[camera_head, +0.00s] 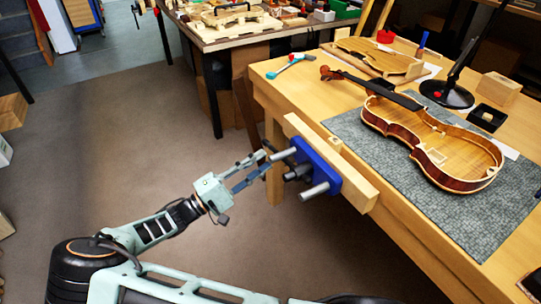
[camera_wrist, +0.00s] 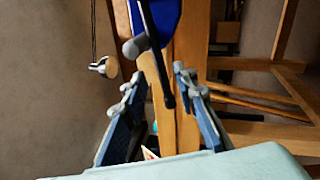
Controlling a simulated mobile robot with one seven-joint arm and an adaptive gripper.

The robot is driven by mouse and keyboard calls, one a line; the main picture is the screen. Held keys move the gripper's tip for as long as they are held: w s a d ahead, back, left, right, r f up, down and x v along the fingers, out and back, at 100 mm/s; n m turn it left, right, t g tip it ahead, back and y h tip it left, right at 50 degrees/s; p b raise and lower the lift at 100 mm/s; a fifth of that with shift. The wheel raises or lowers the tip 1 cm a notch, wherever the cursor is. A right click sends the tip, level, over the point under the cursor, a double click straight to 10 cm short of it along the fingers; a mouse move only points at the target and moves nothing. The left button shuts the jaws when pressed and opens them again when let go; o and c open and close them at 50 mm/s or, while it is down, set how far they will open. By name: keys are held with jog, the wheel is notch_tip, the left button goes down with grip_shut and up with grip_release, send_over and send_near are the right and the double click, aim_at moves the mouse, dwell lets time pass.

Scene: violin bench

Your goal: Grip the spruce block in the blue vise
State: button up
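The blue vise (camera_head: 318,168) is mounted at the bench's front edge, with a long wooden jaw (camera_head: 350,186) behind its blue plate. A small pale block (camera_head: 335,143) shows at the top of the vise, behind the wooden jaw; it looks like the spruce block, but I cannot tell how tightly it is held. My gripper (camera_head: 264,163) is open beside the vise's front. In the wrist view, the vise's dark handle bar (camera_wrist: 156,55) reaches down between the open fingers (camera_wrist: 152,88), apparently untouched. The blue plate (camera_wrist: 167,15) shows at the top.
An open violin body (camera_head: 430,140) lies on a grey mat (camera_head: 445,212) on the bench. A larger pale block (camera_head: 498,88), a black lamp base (camera_head: 446,94) and a teal-handled hammer (camera_head: 290,65) are also there. Floor left of the vise is clear.

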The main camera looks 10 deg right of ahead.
jog(key=v, duration=0.7)
jog(key=shift+a, duration=0.1)
jog(key=shift+c, duration=0.3)
